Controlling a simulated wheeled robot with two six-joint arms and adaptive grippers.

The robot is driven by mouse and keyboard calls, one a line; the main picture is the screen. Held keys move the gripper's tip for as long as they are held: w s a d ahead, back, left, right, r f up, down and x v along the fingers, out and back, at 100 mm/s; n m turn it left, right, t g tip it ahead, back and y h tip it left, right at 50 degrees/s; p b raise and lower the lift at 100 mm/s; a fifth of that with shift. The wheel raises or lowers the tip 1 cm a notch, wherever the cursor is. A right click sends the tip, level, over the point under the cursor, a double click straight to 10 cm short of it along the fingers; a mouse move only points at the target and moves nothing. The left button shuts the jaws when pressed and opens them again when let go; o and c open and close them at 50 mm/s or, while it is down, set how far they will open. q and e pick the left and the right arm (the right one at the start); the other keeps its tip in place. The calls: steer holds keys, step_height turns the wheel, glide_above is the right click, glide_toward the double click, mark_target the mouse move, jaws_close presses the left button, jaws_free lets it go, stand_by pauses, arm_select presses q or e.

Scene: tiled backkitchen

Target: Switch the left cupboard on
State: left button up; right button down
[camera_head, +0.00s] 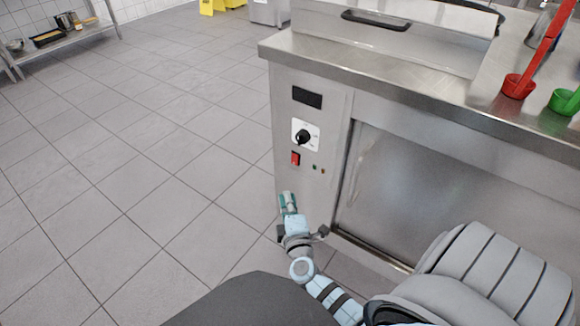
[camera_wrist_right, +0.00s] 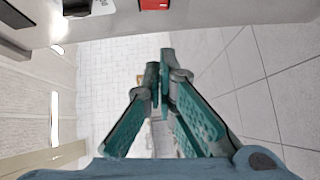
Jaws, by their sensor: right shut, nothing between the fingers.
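The steel cupboard (camera_head: 405,200) stands at the right in the head view. Its control panel carries a dark display (camera_head: 307,97), a black knob on a white dial (camera_head: 302,137), a red switch (camera_head: 295,159) and two small lamps (camera_head: 319,169). My right gripper (camera_head: 288,197) is shut and empty, a little below the red switch and apart from it. In the right wrist view its teal fingers (camera_wrist_right: 162,75) meet at the tips, and the red switch (camera_wrist_right: 155,4) shows at the top edge. My left gripper is not in view.
A steel counter (camera_head: 400,85) tops the cupboard, with a red scoop (camera_head: 517,87) and a green scoop (camera_head: 565,101) on it. A low shelf (camera_head: 60,42) with pots stands far left, and a yellow sign (camera_head: 215,6) stands at the back. The tiled floor (camera_head: 130,160) at left is clear.

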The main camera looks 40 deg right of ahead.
mark_target(295, 159)
steer(key=shift+w, duration=0.1)
